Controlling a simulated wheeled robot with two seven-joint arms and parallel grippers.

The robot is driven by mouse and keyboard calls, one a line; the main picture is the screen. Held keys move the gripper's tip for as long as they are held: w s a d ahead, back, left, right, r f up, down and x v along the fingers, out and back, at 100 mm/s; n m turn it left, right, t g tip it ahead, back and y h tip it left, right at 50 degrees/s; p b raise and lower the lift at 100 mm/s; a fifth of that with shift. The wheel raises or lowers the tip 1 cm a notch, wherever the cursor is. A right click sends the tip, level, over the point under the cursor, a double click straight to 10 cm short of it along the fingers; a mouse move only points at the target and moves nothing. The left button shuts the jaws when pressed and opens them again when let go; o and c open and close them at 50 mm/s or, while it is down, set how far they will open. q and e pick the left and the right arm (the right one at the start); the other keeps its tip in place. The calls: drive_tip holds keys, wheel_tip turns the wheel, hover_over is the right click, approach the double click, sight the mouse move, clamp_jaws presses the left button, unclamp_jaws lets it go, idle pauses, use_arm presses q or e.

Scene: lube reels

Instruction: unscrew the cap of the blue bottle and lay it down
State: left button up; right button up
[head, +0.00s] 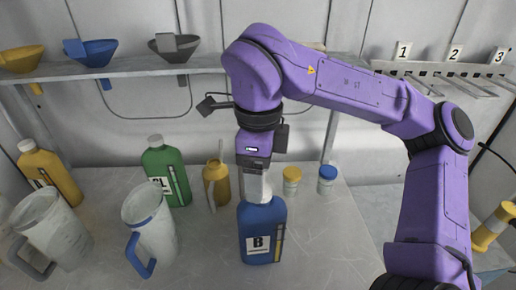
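The blue bottle (262,232) stands upright on the bench in the middle of the head view, with a label marked "B". My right gripper (257,186) points straight down over the bottle's top, with its fingers at the cap. The cap is mostly hidden by the fingers, and I cannot tell whether they are closed on it or only around it. My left gripper is not in view.
A green bottle (166,172), a yellow oil can (216,184) and a clear jug with a blue handle (150,228) stand left of the blue bottle. Two small jars, yellow-lidded (291,180) and blue-lidded (327,180), stand behind right. The bench (335,235) is clear to the right.

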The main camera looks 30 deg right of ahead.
sight(267, 190)
drive_tip(key=shift+f, duration=1.3)
drive_tip(key=c, duration=1.1)
drive_tip(key=shift+s+r+n+p, duration=0.1)
drive_tip(key=shift+r+n+p, duration=0.15)
drive_tip(key=shift+n+p, duration=0.7)
drive_tip(key=n+p, duration=0.2)
drive_tip(key=shift+a+n+p, duration=0.1)
drive_tip(key=shift+n+p, duration=0.15)
drive_tip(key=shift+p, duration=0.15)
drive_tip(key=shift+s+f, duration=0.1)
drive_tip(key=shift+f+n, duration=0.15)
drive_tip(key=shift+n, duration=0.25)
